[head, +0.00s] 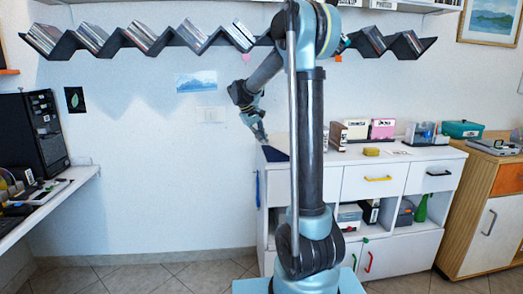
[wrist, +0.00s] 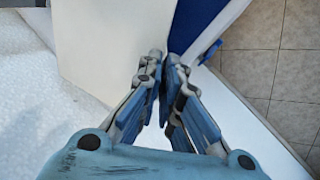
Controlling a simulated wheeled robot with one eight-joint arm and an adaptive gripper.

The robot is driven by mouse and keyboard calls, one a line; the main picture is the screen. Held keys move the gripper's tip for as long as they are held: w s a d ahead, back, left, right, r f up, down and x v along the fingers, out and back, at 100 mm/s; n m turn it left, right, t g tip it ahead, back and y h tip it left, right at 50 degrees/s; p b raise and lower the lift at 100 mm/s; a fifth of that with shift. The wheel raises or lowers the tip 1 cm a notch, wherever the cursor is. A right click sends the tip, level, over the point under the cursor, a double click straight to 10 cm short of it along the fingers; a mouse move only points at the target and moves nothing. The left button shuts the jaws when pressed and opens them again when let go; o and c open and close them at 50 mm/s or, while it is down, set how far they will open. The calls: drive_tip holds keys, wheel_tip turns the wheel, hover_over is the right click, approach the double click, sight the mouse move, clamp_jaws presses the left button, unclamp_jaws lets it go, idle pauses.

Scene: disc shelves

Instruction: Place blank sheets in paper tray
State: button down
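My gripper (head: 262,138) hangs at the left end of the white cabinet, pointing down. In the wrist view my gripper (wrist: 164,57) has its fingertips close together, with a narrow gap between them. A plain cream-white sheet or stack (wrist: 110,40), likely the blank sheets, spreads left of and behind the fingertips. Its right edge meets the gap, but I cannot tell whether it is gripped. A dark blue piece (wrist: 193,18), possibly the paper tray, lies just right of the fingertips. A dark blue piece (head: 274,154) also shows below my gripper in the head view. Its inside is hidden.
The white cabinet (head: 375,180) carries boxes (head: 382,129) and a yellow object (head: 371,152) on its top, right of my arm. A zigzag disc shelf (head: 170,42) hangs on the wall above. A desk (head: 60,190) stands at left; open tiled floor (head: 130,275) lies between.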

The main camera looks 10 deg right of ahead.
sight(265, 152)
drive_tip(key=shift+f, duration=2.3)
drive_tip(key=c, duration=2.1)
unclamp_jaws()
